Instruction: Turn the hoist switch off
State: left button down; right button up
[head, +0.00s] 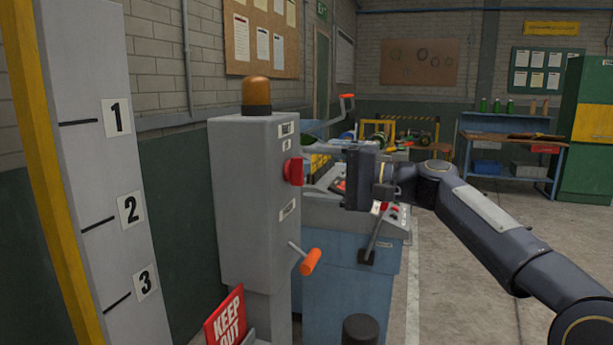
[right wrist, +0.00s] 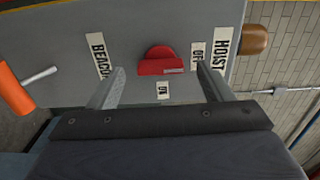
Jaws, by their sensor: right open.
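The hoist switch is a red rotary knob (head: 293,171) on the side of a grey control cabinet (head: 240,190). In the right wrist view the knob (right wrist: 160,62) sits between a HOIST label (right wrist: 220,48), a small OFF label (right wrist: 196,55) and an ON label (right wrist: 163,90). I cannot clearly tell which label it points to. My right gripper (head: 355,178) is to the right of the knob, apart from it. In the wrist view its open fingers (right wrist: 160,72) stand on either side of the knob, with nothing held. My left gripper is out of view.
An orange-handled lever (head: 309,262) sticks out below the switch; a BEACON label (right wrist: 99,55) is beside it. An amber lamp (head: 256,93) tops the cabinet. A red KEEP OUT sign (head: 227,318) stands in front. A blue-grey console (head: 350,285) stands behind. Floor at right is clear.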

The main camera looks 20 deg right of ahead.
jog(key=v, duration=0.5)
jog(key=shift+s+d, duration=0.1)
jog(key=s+a+f+n+g+h+p, duration=0.1)
jog(key=s+f+h+p, duration=0.3)
jog(key=s+f, duration=0.9)
jog(key=s+a+f+n+g+h+p, duration=0.1)
jog(key=s+f+n+g+h+p, duration=0.2)
jog(key=s+f+h, duration=0.4)
jog(key=s+f+p, duration=0.1)
jog(key=s+f, duration=0.2)
jog(key=s, duration=0.2)
jog(key=s+f, duration=0.3)
jog(key=s, duration=0.3)
jog(key=shift+a+n+p, duration=0.3)
jog(key=shift+n+p, duration=0.05)
jog(key=shift+n, duration=0.05)
jog(key=shift+f, duration=0.1)
